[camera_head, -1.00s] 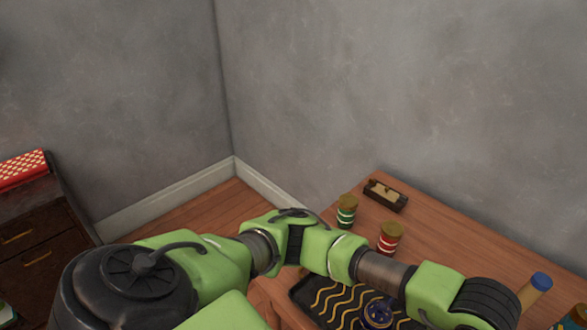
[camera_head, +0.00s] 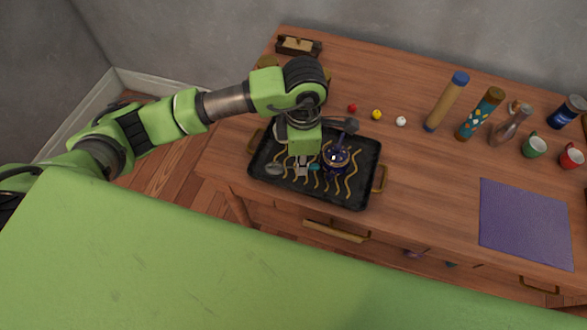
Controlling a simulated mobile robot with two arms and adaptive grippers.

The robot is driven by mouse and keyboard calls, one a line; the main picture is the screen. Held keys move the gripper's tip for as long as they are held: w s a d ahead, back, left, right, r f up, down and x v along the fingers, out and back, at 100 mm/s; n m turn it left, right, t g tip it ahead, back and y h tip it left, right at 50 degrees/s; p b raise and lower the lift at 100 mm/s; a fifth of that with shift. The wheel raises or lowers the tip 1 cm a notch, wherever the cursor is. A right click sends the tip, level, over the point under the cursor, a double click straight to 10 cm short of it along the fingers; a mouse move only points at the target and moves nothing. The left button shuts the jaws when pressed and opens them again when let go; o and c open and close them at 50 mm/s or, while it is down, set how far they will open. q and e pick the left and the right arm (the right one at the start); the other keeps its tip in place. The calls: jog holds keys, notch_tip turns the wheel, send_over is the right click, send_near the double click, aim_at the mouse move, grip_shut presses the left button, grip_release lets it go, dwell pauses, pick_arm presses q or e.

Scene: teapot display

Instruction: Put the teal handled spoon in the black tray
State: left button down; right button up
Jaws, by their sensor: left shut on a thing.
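The black tray (camera_head: 360,195), with yellow wavy lines and brass-coloured handles, lies on the wooden table. The spoon shows its grey bowl (camera_head: 274,169) to the left of my left gripper (camera_head: 302,168) and a bit of its teal handle (camera_head: 315,168) to the right. My left gripper points down over the left-middle part of the tray and is shut on the spoon. I cannot tell whether the spoon touches the tray surface. My right gripper is not in view.
Behind the tray are small red (camera_head: 352,107), yellow (camera_head: 376,114) and white (camera_head: 401,121) balls. A tan cylinder with a blue cap (camera_head: 446,103), bottles and mugs stand to the right. A purple mat (camera_head: 525,222) lies at right front. Bare table lies between tray and mat.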

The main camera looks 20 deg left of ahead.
aim_at(294, 174)
pick_arm(q)
jog(key=shift+w+a+f+b, duration=0.15)
jog(key=shift+w+a+f, duration=0.1)
jog(key=shift+f, duration=0.2)
jog(key=shift+w+a+f+b, duration=0.15)
jog(key=shift+a+f, duration=0.1)
jog(key=shift+f, duration=0.2)
jog(key=f, duration=0.1)
jog(key=a+f+b, duration=0.1)
jog(key=f, duration=0.1)
jog(key=f+b, duration=0.1)
jog(key=shift+w+a+f, duration=0.15)
jog(key=shift+w+f, duration=0.15)
jog(key=shift+b, duration=0.3)
jog(key=c, duration=2.5)
grip_release()
jog(key=shift+f, duration=0.15)
jog(key=o, duration=0.4)
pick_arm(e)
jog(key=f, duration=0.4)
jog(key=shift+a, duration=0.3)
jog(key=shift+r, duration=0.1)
